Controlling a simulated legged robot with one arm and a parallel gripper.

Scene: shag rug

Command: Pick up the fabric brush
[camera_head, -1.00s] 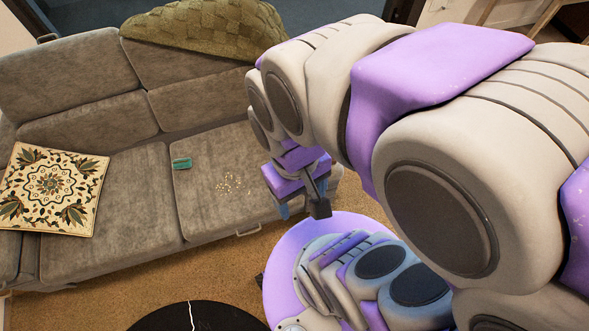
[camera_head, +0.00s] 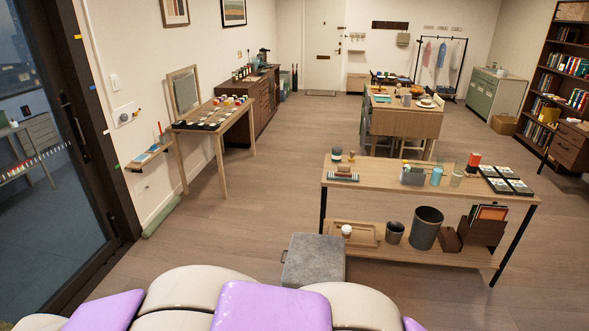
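I cannot make out a fabric brush in the head view now. Small items stand on the wooden console table (camera_head: 390,178) at centre right, but none reads clearly as the brush. My gripper is out of view. Only parts of my own body, white with purple covers, show along the bottom edge.
A grey ottoman (camera_head: 314,262) stands just ahead of me. Bins (camera_head: 427,228) sit on the console's lower shelf. A dark-framed glass door (camera_head: 35,190) is at left, with a wall desk (camera_head: 205,128) beyond it. The wooden floor (camera_head: 275,190) between desk and console is clear.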

